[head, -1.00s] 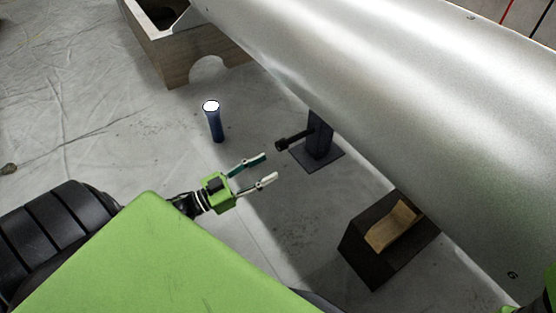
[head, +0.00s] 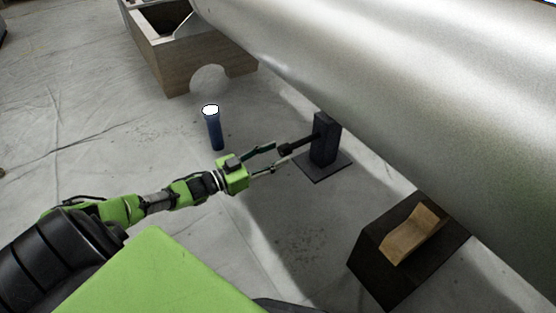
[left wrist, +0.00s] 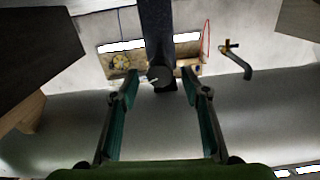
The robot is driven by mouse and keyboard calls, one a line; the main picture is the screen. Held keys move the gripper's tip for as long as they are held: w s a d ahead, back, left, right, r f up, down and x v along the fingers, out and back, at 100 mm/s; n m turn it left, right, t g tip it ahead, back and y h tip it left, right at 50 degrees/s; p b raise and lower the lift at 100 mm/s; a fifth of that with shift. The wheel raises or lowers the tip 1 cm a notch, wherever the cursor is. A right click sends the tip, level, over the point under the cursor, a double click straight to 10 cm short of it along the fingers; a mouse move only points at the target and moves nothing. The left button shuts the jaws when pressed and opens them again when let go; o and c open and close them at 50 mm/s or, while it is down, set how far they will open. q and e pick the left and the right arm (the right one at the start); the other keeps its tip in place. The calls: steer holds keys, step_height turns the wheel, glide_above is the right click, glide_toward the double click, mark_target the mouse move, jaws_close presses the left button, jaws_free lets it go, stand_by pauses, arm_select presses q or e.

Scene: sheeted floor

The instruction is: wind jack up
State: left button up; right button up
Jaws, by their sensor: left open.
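The jack (head: 324,140) is a dark post on a flat square base plate, standing on the floor beside the big silver cylinder (head: 420,90). Its short dark crank handle (head: 287,149) sticks out to the left. My left gripper (head: 272,158) is open at the handle's outer end, with its fingers pointing at the jack. In the left wrist view, the handle's round end (left wrist: 160,76) shows between the two open fingers (left wrist: 160,88), with a gap on each side. The dark post (left wrist: 157,30) rises behind it. My right gripper is not in view.
A blue cylinder with a white top (head: 214,130) stands behind my left gripper. A wooden box with an arched cutout (head: 175,62) is at the back. A dark block with a wooden cradle (head: 385,250) sits at the front right. The sheeted floor at left is clear.

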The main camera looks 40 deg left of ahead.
arm_select(q)
steer(key=shift+x, duration=0.8)
steer(key=shift+c, duration=0.2)
steer(key=c, duration=1)
steer(key=shift+c, duration=0.2)
